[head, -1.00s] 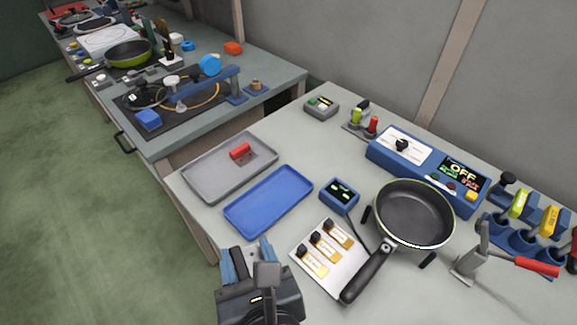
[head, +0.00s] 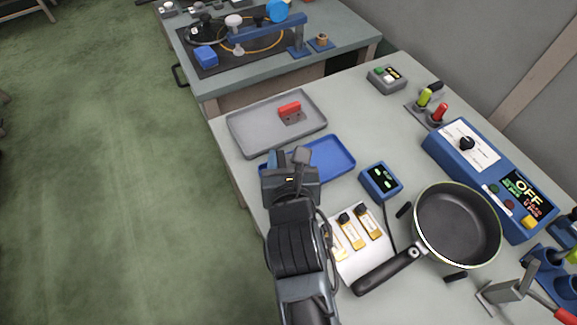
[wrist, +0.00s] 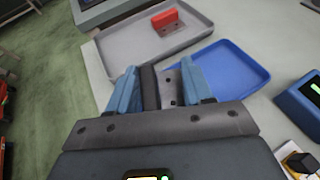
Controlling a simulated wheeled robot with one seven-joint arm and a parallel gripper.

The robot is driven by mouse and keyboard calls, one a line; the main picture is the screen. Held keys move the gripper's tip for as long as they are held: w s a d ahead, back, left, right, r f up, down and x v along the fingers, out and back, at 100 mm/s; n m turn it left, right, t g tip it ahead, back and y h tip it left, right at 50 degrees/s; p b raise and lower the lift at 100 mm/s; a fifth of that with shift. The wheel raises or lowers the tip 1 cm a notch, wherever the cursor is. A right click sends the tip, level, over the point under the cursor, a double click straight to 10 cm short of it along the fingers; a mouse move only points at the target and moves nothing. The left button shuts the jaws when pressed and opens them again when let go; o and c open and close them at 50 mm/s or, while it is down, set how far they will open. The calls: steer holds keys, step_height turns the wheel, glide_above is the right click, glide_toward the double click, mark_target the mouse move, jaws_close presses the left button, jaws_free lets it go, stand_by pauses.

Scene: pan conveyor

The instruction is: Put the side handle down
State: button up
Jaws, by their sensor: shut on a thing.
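My gripper (wrist: 160,84) is shut on a side handle. The handle has a black grip (wrist: 149,88) and a grey metal bracket with holes (wrist: 173,90), and sits between the blue fingers in the wrist view. In the head view my gripper (head: 288,158) is over the left end of the blue tray (head: 335,160), which also shows in the wrist view (wrist: 232,72). The grey tray (head: 255,138) lies just beyond. In it is a red side handle with a grey bracket (head: 290,110). The held handle is mostly hidden in the head view; its height above the tray is unclear.
A frying pan (head: 455,222) stands at the right, its long black handle (head: 385,275) pointing toward me. A small blue display box (head: 380,182) and a labelled plate (head: 362,262) lie right of my arm. A blue control box (head: 490,175) stands farther back.

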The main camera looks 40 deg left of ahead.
steer(key=shift+w+a+f, duration=0.15)
steer(key=shift+w+a, duration=0.05)
steer(key=shift+f, duration=2)
steer(key=o, duration=0.8)
steer(key=shift+f, duration=0.1)
steer(key=v, duration=1.2)
